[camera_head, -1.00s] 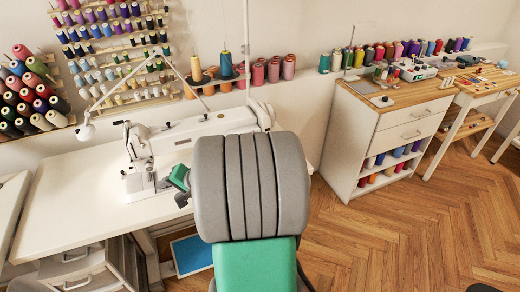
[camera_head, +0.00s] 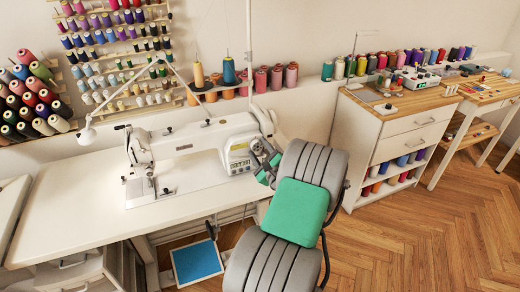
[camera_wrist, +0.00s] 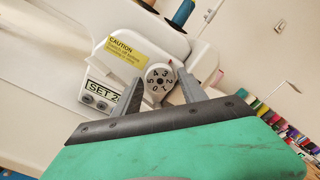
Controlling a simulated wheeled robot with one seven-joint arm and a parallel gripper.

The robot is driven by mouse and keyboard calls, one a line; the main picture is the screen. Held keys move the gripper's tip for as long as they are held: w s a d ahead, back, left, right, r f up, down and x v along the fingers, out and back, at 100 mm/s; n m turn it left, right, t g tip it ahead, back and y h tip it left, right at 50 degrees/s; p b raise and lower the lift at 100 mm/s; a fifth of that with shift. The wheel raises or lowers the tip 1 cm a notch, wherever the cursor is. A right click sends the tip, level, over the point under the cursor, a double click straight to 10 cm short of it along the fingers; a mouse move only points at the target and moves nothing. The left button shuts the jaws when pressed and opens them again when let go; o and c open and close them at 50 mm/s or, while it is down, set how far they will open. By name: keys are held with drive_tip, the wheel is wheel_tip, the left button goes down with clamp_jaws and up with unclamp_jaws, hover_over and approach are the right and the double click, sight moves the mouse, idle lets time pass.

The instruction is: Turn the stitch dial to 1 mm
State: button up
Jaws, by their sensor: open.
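The white sewing machine (camera_head: 190,150) stands on the white table. In the wrist view, its round white stitch dial (camera_wrist: 160,76) with black numerals is on the machine's end. A small red mark sits at the dial's upper right, nearest the 3. My gripper (camera_wrist: 159,80) is open, with one grey finger on each side of the dial. I cannot tell whether either finger touches it. In the head view my gripper (camera_head: 262,165) is at the right end of the machine. A "SET 2" label (camera_wrist: 101,91) is partly hidden by the left finger.
Thread cones (camera_head: 228,70) stand behind the machine. A wooden-topped cabinet (camera_head: 400,100) stands to the right. A blue panel (camera_head: 197,262) shows below the table. The table's left part is clear.

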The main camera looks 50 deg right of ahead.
drive_tip(key=shift+c, duration=0.4)
drive_tip(key=c, duration=0.9)
drive_tip(key=shift+d, duration=0.15)
clamp_jaws()
drive_tip(key=shift+n+b, duration=0.3)
